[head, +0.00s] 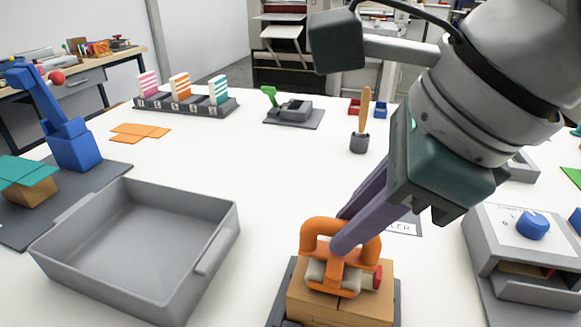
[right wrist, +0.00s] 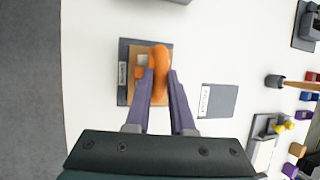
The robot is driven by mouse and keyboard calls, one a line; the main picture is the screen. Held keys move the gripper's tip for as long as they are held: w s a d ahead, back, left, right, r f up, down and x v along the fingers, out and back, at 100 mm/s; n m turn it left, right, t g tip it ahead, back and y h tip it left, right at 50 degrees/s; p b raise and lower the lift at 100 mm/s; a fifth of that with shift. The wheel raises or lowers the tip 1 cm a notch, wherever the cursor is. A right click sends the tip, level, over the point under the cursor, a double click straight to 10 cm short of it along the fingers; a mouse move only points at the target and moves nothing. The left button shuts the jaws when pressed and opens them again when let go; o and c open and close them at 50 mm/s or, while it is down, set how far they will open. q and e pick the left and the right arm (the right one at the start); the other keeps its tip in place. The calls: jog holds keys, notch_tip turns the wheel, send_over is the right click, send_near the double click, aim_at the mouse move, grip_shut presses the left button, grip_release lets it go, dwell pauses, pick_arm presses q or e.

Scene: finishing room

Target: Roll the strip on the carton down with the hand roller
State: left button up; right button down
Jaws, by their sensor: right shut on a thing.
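The hand roller (head: 318,228) has an orange frame and handle, a grey drum and a red end. It is on or just above the top of the brown carton (head: 378,306) at the bottom middle of the head view; contact is unclear. The carton sits on a dark grey base. My right gripper (head: 350,232) is shut on the roller's handle from above. The right wrist view shows its purple fingers either side of the orange roller (right wrist: 158,64). The strip is mostly hidden under the roller and cannot be made out clearly. My left gripper is not in view.
A grey open tray (head: 130,290) stands left of the carton. A grey box with a blue knob (head: 533,226) stands at right. A blue lever stand (head: 72,145) is at far left. A brush in a cup (head: 360,142) stands behind. The table's middle is clear.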

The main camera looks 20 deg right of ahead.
jog(key=shift+w+a+f+b, duration=0.1)
jog(key=shift+w+a+b, duration=0.65)
jog(key=shift+a+b, duration=0.3)
jog(key=shift+s+d+b, duration=0.55)
jog(key=shift+d, duration=0.15)
jog(key=shift+s+d+b, duration=0.5)
jog(key=shift+d, duration=0.2)
jog(key=shift+w+a+b, duration=0.5)
jog(key=shift+a+b, duration=0.05)
jog(key=shift+a, duration=0.2)
jog(key=shift+w+a+b, duration=0.5)
jog(key=shift+a+b, duration=0.05)
jog(key=shift+a, duration=0.15)
jog(key=shift+r+p, duration=2.25)
jog(key=shift+r, duration=1.45)
jog(key=shift+w, duration=0.1)
